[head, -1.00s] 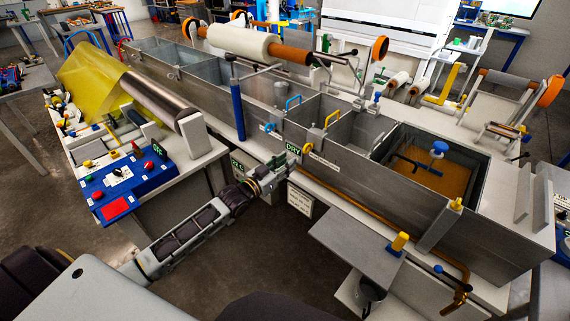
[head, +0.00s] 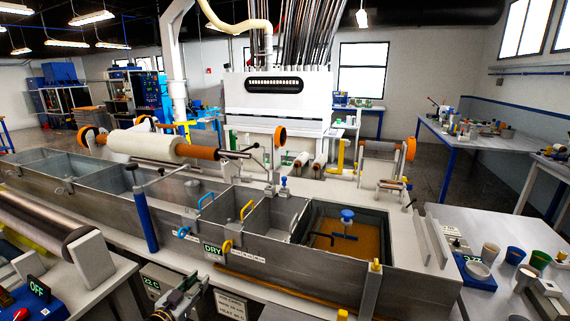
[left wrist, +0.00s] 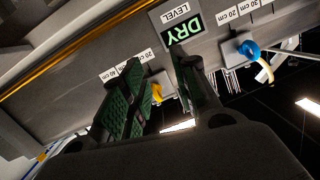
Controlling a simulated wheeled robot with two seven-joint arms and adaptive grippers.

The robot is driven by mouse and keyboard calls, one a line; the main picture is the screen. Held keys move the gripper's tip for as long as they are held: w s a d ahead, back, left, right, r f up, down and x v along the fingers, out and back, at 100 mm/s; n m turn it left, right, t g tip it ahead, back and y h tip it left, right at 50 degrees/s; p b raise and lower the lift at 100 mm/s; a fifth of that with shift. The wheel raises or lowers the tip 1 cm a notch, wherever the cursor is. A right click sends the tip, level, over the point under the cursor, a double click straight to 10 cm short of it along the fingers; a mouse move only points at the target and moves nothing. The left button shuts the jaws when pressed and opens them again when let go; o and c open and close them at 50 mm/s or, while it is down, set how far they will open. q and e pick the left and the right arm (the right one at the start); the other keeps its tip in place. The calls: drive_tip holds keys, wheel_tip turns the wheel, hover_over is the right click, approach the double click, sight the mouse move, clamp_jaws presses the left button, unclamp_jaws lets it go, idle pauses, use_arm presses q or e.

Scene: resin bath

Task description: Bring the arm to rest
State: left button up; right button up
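My left gripper (head: 187,292) shows at the bottom edge of the head view, in front of the long grey resin bath (head: 165,215) and below its DRY level display (head: 213,250). In the left wrist view its two dark green ribbed fingers (left wrist: 160,88) stand apart with nothing between them. The DRY display (left wrist: 183,33) shows upside down just beyond the fingertips there, with the bath's wall around it. The rest of my left arm is out of the head view. My right gripper is in neither view.
A blue valve handle (left wrist: 248,48) and a yellow one (left wrist: 157,91) stick out of the bath wall near the gripper. A blue post (head: 145,222) stands by the bath. A brown-orange pool (head: 345,240) lies in the right compartment. A roller (head: 50,222) is at left.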

use_arm(q)
drive_tip(key=s+a+f+g+y, duration=0.1)
drive_tip(key=a+f+y, duration=0.1)
drive_tip(key=a+f, duration=0.35)
drive_tip(key=a+f+g+y, duration=0.1)
drive_tip(key=a+f, duration=0.2)
drive_tip(key=f, duration=0.5)
drive_tip(key=s+a+f+g+y, duration=0.1)
drive_tip(key=s+a+f+g, duration=0.15)
drive_tip(key=s+f, duration=0.5)
drive_tip(key=s+a+f+n+g+y, duration=0.15)
drive_tip(key=s+a+f, duration=0.25)
drive_tip(key=f, duration=0.7)
drive_tip(key=s+a+f+m+g+y, duration=0.1)
drive_tip(key=s+a+f+g, duration=0.15)
drive_tip(key=s+f, duration=0.5)
drive_tip(key=s+d+f+n+g, duration=0.1)
drive_tip(key=s+d+f+g, duration=0.1)
drive_tip(key=s+f, duration=0.7)
drive_tip(key=s+d+f+g, duration=0.25)
drive_tip(key=s+f, duration=0.45)
drive_tip(key=s, duration=0.5)
drive_tip(key=s+d+f+g+h, duration=0.1)
drive_tip(key=s+d, duration=0.6)
drive_tip(key=s+d+f+n+h, duration=0.1)
drive_tip(key=s+d+f, duration=0.1)
drive_tip(key=s+d, duration=0.5)
drive_tip(key=shift+s+d+f+g, duration=0.25)
drive_tip(key=shift+d+g, duration=0.15)
drive_tip(key=shift+d, duration=0.05)
